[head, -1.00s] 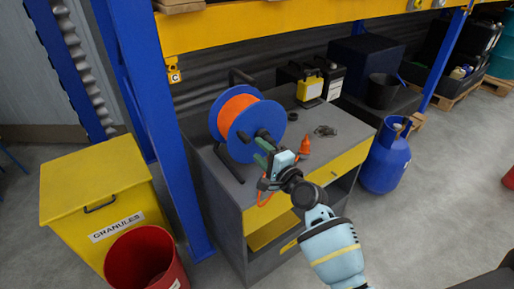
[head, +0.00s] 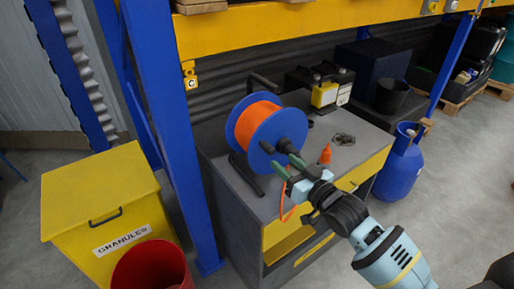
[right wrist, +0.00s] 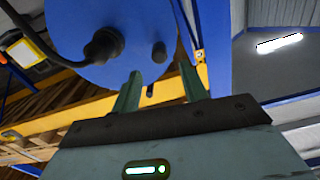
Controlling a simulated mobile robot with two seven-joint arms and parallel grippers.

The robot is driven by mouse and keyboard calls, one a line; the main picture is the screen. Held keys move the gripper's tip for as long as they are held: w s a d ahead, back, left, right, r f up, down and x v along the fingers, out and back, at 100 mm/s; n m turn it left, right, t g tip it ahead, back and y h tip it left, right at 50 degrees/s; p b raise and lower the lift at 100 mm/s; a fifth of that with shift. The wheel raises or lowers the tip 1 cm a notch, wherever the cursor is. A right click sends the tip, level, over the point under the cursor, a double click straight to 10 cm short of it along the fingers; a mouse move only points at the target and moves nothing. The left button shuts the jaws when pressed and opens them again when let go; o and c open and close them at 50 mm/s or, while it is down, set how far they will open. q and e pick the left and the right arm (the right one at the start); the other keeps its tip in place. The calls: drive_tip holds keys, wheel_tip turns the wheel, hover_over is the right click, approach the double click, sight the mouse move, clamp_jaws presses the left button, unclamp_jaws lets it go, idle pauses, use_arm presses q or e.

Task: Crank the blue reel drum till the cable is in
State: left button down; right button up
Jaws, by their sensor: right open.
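The reel drum (head: 292,122) has blue flanges with orange cable (head: 257,124) wound between them, and stands on a dark frame on the grey cabinet. A dark crank knob (head: 285,147) sticks out of its front face; dark fittings also show on the blue face in the right wrist view (right wrist: 125,65). A length of orange cable (head: 283,207) hangs down the cabinet front. My right gripper (head: 289,165) is open at the drum's lower front, close to the knob. Its two green fingers (right wrist: 160,88) stand apart in the right wrist view; contact cannot be told. My left gripper is out of view.
The grey cabinet (head: 350,170) also bears an orange cone-shaped piece (head: 325,154), a dark coil (head: 343,139) and yellow-black units (head: 325,93). A blue rack post (head: 165,120) and yellow granules bin (head: 100,195) stand left, a blue gas cylinder (head: 399,168) right.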

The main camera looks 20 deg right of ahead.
sight(273, 152)
drive_tip(key=shift+s+n, duration=0.1)
drive_tip(key=shift+n, duration=0.2)
drive_tip(key=shift+x, duration=3.85)
drive_tip(key=shift+c, duration=0.2)
clamp_jaws()
